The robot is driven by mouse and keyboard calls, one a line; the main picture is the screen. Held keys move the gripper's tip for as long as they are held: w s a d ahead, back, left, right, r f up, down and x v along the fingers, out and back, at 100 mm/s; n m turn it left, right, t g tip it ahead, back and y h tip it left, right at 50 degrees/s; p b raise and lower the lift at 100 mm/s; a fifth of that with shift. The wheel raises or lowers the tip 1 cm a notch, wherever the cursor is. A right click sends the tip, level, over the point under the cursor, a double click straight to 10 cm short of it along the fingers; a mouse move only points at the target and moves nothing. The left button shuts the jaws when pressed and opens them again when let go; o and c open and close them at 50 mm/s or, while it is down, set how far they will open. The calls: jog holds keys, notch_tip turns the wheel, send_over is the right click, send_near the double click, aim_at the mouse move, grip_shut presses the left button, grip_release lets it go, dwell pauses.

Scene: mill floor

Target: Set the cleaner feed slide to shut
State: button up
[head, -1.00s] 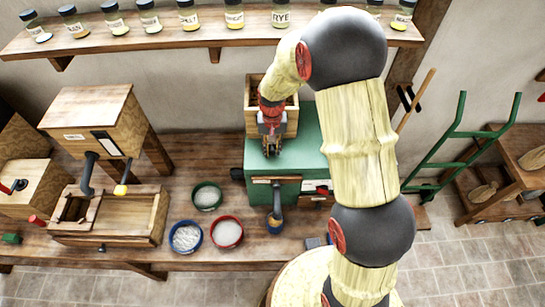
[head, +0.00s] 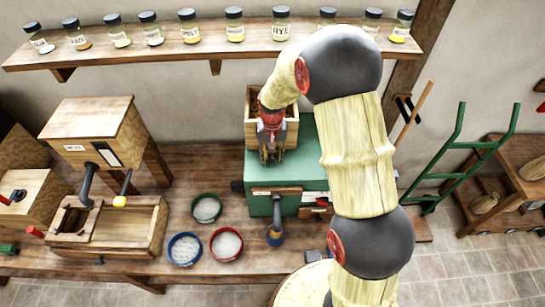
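A green machine (head: 262,208) stands on the bench with a wooden hopper (head: 252,128) on top. A wooden bar (head: 270,190) runs across its upper front, with a small red part (head: 321,201) to its right and a grey spout below. I cannot tell which part is the cleaner feed slide; no label there is readable. My gripper (head: 272,158) hangs in front of the hopper, above the green machine's top. Its fingers look spread and hold nothing visible. My arm hides the machine's right side.
A wooden cabinet (head: 95,122) with a dark lever and a yellow-tipped rod stands left, above a wooden trough (head: 138,225). Green (head: 207,208), blue (head: 184,249) and red (head: 226,244) rimmed bowls sit between. A shelf (head: 215,50) of jars runs above; a green hand truck (head: 446,150) stands right.

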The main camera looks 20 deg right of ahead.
aim_at(272, 157)
jog(key=shift+w+r, duration=0.2)
jog(key=shift+w, duration=0.1)
notch_tip(272, 157, up, 12)
jog(key=shift+s+f, duration=0.2)
jog(key=shift+s, duration=0.05)
dwell(0.5)
jog(key=s+a+f+n+t+b, duration=0.1)
jog(key=s+f+t+b, duration=0.1)
jog(key=s+b, duration=0.9)
jog(key=s+a+f+n+t+b, duration=0.1)
jog(key=s+f+n+t+b, duration=0.1)
jog(key=s+b, duration=0.8)
jog(key=s+t, duration=0.1)
jog(key=s, duration=0.5)
jog(key=shift+s+f+n+t+b, duration=0.3)
jog(key=shift+s+b, duration=0.1)
dwell(0.5)
